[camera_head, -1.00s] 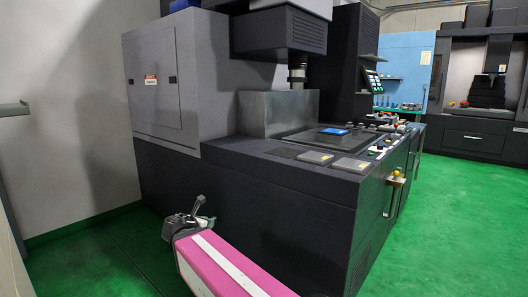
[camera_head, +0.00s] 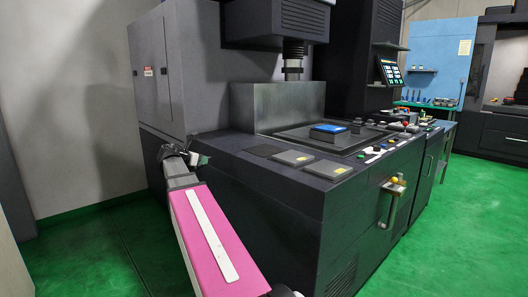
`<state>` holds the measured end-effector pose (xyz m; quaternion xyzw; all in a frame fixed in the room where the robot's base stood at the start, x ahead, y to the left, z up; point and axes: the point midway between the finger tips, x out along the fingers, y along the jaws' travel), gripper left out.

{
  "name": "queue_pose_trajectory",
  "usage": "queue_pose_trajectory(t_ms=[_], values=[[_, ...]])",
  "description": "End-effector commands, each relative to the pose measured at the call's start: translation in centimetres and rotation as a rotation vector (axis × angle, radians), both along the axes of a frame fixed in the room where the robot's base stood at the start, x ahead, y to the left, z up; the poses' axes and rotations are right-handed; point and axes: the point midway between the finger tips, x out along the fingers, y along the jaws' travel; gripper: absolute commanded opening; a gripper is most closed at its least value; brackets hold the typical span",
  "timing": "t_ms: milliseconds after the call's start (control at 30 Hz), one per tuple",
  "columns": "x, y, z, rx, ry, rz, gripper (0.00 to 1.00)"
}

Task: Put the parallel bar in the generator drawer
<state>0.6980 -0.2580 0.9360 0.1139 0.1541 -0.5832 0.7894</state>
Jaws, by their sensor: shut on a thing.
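My gripper (camera_head: 178,155) is at the end of my pink arm, in front of the left part of the dark machine in the picture. It is shut on a small piece, taken as the parallel bar, whose shape is too small and dark to make out. The machine's front has a metal handle (camera_head: 393,203) on a dark panel at the right, far from my gripper. No open drawer shows, and I cannot tell which panel is the generator drawer.
The dark machine (camera_head: 290,215) fills the middle, with a blue-topped block (camera_head: 328,131) and grey plates (camera_head: 293,158) on top. A tall grey cabinet (camera_head: 160,75) stands behind my gripper. The green floor (camera_head: 450,240) is clear at the right.

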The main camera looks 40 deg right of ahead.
Motion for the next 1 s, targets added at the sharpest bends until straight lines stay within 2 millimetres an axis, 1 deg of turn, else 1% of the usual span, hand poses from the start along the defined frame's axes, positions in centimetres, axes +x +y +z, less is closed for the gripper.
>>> queue_pose_trajectory(t_ms=[33, 200, 333, 400, 500, 600, 667, 767, 1000], values=[[0.9, -2.7, 1.8, -0.002, -0.004, -0.03, 0.0], [1.0, -10.3, 6.8, 0.0, -0.003, -0.116, 0.0], [0.6, -14.8, 10.0, 0.001, -0.002, -0.165, 0.0], [0.3, -16.6, 11.2, 0.002, -0.001, -0.184, 0.0], [-0.1, -18.2, 12.5, 0.003, -0.001, -0.203, 0.0], [-0.5, -19.2, 12.9, 0.004, 0.0, -0.212, 0.0], [-0.8, -19.8, 12.8, 0.004, 0.001, -0.215, 0.0], [-1.4, -21.0, 12.0, 0.004, 0.001, -0.216, 0.0], [-3.4, -25.2, 9.2, 0.004, 0.002, -0.215, 0.0]])
